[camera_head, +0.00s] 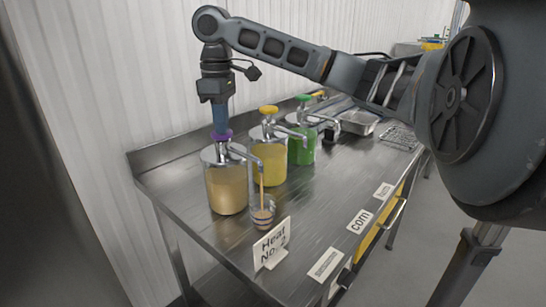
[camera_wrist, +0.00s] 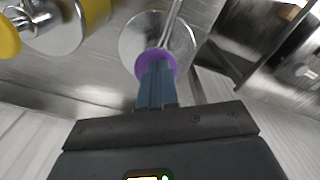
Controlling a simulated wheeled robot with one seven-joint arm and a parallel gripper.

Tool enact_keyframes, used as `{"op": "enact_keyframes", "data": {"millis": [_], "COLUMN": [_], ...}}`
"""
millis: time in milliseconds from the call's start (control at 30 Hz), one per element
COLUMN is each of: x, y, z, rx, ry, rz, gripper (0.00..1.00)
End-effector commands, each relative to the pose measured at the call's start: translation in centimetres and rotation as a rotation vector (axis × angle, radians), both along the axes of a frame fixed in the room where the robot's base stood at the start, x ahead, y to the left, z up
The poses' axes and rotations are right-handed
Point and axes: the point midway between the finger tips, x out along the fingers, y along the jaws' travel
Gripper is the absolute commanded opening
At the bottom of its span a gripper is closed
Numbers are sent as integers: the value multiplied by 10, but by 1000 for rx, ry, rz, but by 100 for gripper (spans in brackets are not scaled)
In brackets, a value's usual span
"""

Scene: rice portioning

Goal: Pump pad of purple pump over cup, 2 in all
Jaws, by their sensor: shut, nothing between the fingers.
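The purple pump has a purple pad (camera_head: 222,135) on a metal lid above a clear jar of tan liquid (camera_head: 228,188). My gripper (camera_head: 220,130) points down, shut and empty, with its tips at the top of the purple pad. In the wrist view the shut fingers (camera_wrist: 157,82) overlap the purple pad (camera_wrist: 155,62); the exact contact is hidden. The cup (camera_head: 262,217) stands under the spout at the jar's right. A thin tan stream (camera_head: 262,185) runs from the spout down into the cup, which holds some tan liquid.
A yellow pump jar (camera_head: 268,164) and a green pump jar (camera_head: 301,147) stand behind to the right.

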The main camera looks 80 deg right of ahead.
Motion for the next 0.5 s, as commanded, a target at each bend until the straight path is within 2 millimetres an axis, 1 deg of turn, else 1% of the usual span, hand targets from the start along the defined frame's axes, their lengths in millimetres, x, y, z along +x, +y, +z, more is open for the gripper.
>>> {"op": "enact_keyframes", "data": {"millis": [33,267,500], "x": [0,0,0], "y": [0,0,0], "z": [-6,-5,5], "rx": [1,0,1], "ry": [1,1,2], "rz": [-1,-2,-2], "gripper": [0,0,0]}}
